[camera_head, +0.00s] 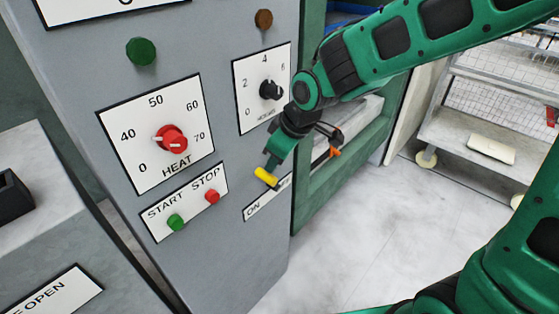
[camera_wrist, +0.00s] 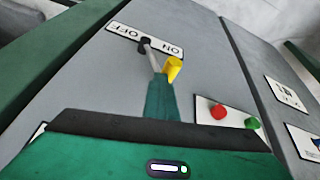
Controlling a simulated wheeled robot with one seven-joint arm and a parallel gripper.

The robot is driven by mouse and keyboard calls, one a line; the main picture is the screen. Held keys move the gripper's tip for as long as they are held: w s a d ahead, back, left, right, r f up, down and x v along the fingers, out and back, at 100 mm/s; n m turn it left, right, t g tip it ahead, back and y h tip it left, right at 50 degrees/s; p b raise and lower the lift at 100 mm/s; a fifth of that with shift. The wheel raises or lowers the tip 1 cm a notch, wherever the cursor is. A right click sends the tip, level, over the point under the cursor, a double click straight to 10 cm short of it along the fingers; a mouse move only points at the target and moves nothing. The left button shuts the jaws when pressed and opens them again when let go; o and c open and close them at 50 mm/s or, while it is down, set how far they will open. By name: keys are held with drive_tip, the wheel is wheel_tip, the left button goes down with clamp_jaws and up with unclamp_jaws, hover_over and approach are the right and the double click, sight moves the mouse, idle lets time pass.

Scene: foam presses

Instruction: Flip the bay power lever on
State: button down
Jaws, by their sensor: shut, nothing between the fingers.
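The bay power lever has a yellow grip (camera_head: 265,177), which also shows in the wrist view (camera_wrist: 173,68). In the wrist view its grey rod runs from a dark pivot on the ON/OFF plate (camera_wrist: 119,30). The lever leans toward the ON side. In the head view, ON is readable on the plate (camera_head: 254,209), while OFF is hidden behind my gripper. My gripper (camera_head: 273,170) is shut and empty, its fingertips (camera_wrist: 160,80) right beside the grip on the OFF side. They look close to touching; contact is not certain.
On the same grey panel are the green START button (camera_head: 176,222), the red STOP button (camera_head: 212,197), the red HEAT knob (camera_head: 171,138) and a black dial (camera_head: 270,89). A green press frame (camera_head: 312,195) stands right of the panel. The floor (camera_head: 345,240) is clear.

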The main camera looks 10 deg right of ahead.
drive_tip(key=shift+s+a+f, duration=0.4)
drive_tip(key=shift+s+a, duration=0.3)
drive_tip(key=shift+s, duration=0.1)
drive_tip(key=shift+f, duration=0.1)
drive_tip(key=w+v, duration=0.1)
drive_tip(key=v, duration=1.1)
drive_tip(key=shift+a+r, duration=0.35)
drive_tip(key=shift+r, duration=0.15)
drive_tip(key=shift+w+d, duration=0.1)
